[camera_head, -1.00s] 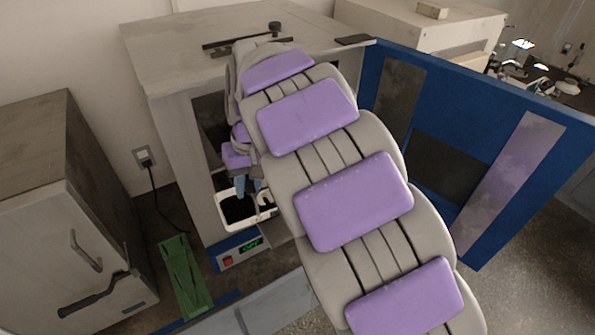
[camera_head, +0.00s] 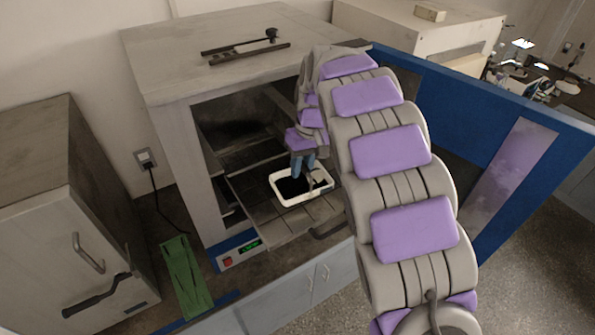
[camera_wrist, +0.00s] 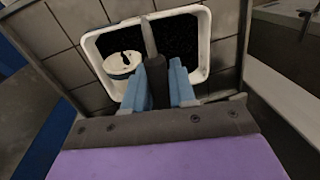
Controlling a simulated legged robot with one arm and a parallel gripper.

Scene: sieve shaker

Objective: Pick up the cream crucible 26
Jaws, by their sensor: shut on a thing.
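The cream crucible (camera_wrist: 122,65) has a lid with a dark mark and stands inside a white tray (camera_wrist: 203,45), left of my fingers in the wrist view. In the head view the tray (camera_head: 287,201) lies on a tiled shelf at the furnace mouth, with a small pale shape (camera_head: 320,178), likely the crucible, at its right end. My gripper (camera_wrist: 158,80), with blue fingers, is shut on a dark bar with a light grey upper part over the tray. I cannot tell whether the bar belongs to the tray. The crucible is apart from the grip.
The tiled shelf (camera_head: 245,188) juts out of the grey furnace (camera_head: 178,130). A blue door (camera_head: 480,110) stands open at the right. A grey cabinet (camera_head: 50,200) stands at the left, with a green rack (camera_head: 186,275) beside it.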

